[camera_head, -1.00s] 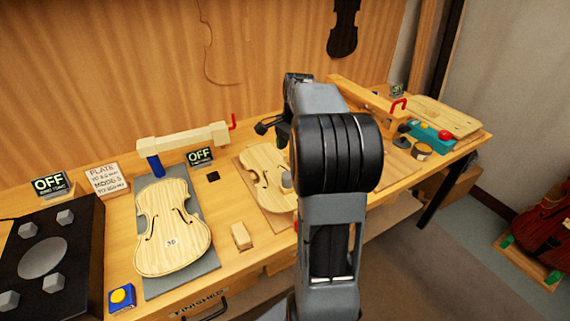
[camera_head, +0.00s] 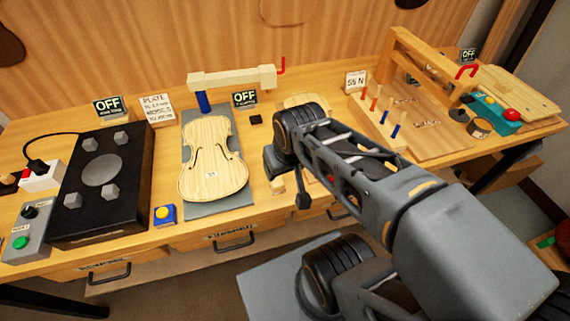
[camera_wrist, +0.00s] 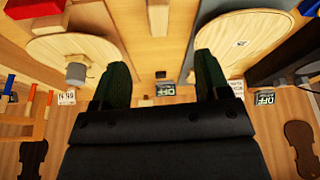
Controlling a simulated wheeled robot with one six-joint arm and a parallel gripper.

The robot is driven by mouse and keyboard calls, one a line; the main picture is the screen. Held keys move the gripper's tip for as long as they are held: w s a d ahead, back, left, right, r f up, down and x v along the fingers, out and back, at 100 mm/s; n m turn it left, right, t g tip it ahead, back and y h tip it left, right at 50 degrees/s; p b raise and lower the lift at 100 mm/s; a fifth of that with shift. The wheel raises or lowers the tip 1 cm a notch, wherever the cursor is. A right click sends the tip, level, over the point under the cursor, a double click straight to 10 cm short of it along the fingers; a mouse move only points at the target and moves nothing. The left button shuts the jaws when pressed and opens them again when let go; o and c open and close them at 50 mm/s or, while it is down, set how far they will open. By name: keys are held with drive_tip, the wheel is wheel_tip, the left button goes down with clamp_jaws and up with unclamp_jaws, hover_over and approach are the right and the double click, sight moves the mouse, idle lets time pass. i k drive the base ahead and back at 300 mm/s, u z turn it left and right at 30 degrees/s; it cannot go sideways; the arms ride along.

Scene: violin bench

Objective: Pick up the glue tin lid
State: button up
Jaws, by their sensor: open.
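A round tin (camera_head: 480,127) with a brownish top stands at the right end of the bench. A small dark round piece (camera_head: 459,115) lies just behind and left of it; it looks like the glue tin lid, but it is too small to be sure. Neither can be made out in the wrist view. My gripper (camera_wrist: 160,80) is open, its two dark green fingers wide apart with nothing between them. In the head view it is mostly hidden by my arm, over the bench right of the violin plate, well left of the tin.
A violin plate (camera_head: 213,165) lies on a grey mat. A peg rack (camera_head: 378,122) and a wooden frame with a red handle (camera_head: 466,71) stand between my gripper and the tin.

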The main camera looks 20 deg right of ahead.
sight(461, 115)
drive_tip(key=z, duration=2.9)
drive_tip(key=k, duration=0.35)
drive_tip(key=z, duration=0.65)
drive_tip(key=i, duration=0.15)
